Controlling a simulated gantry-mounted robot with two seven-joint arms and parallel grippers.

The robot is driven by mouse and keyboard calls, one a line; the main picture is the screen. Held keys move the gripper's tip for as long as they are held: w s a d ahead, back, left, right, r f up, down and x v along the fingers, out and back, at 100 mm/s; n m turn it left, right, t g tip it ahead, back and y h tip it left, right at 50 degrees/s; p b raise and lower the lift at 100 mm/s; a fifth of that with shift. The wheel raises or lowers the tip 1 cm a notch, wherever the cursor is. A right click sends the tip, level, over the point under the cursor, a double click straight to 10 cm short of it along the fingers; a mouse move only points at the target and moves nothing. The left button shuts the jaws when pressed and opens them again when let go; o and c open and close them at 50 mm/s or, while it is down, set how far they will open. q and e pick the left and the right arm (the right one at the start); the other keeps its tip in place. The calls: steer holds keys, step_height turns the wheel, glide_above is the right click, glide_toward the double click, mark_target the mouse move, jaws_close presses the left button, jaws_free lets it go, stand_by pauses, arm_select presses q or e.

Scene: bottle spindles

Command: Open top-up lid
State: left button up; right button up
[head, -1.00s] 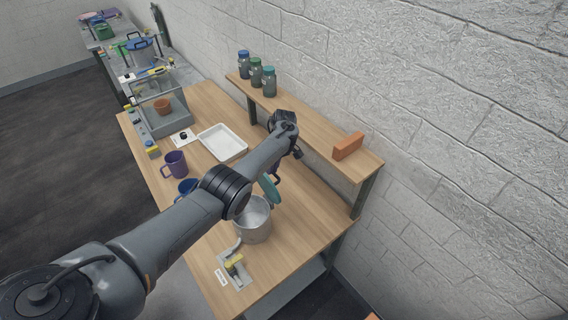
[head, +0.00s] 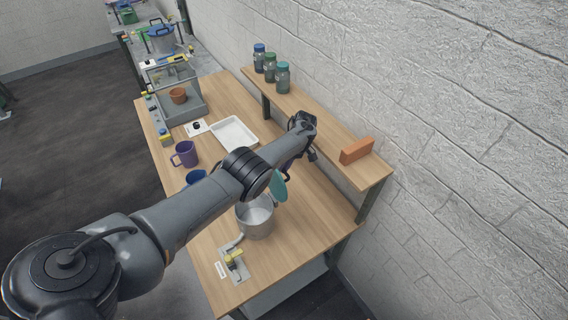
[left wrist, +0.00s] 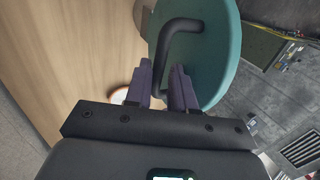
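A teal round lid (head: 279,187) stands steeply tilted beside the rim of an open grey metal pot (head: 256,218). Whether it is joined to the pot is hidden. In the left wrist view the lid (left wrist: 220,60) fills the upper middle, with a black bar handle (left wrist: 183,27) on its face. My left gripper (left wrist: 160,75) has one finger on each side of a leg of that handle and looks shut on it. In the head view my left gripper (head: 288,167) is partly hidden behind my forearm. My right gripper is not in view.
A fixture with a yellow part (head: 233,260) lies in front of the pot. A purple mug (head: 186,154), blue mug (head: 196,176) and white tray (head: 235,133) are to the left.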

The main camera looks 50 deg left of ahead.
arm_select(q)
steer(key=shift+o, duration=1)
steer(key=shift+w+r, duration=0.15)
steer(key=shift+r, duration=0.05)
steer(key=shift+w+r, duration=0.1)
steer(key=b+v, duration=0.5)
steer(key=v, duration=0.5)
steer(key=shift+r, duration=0.3)
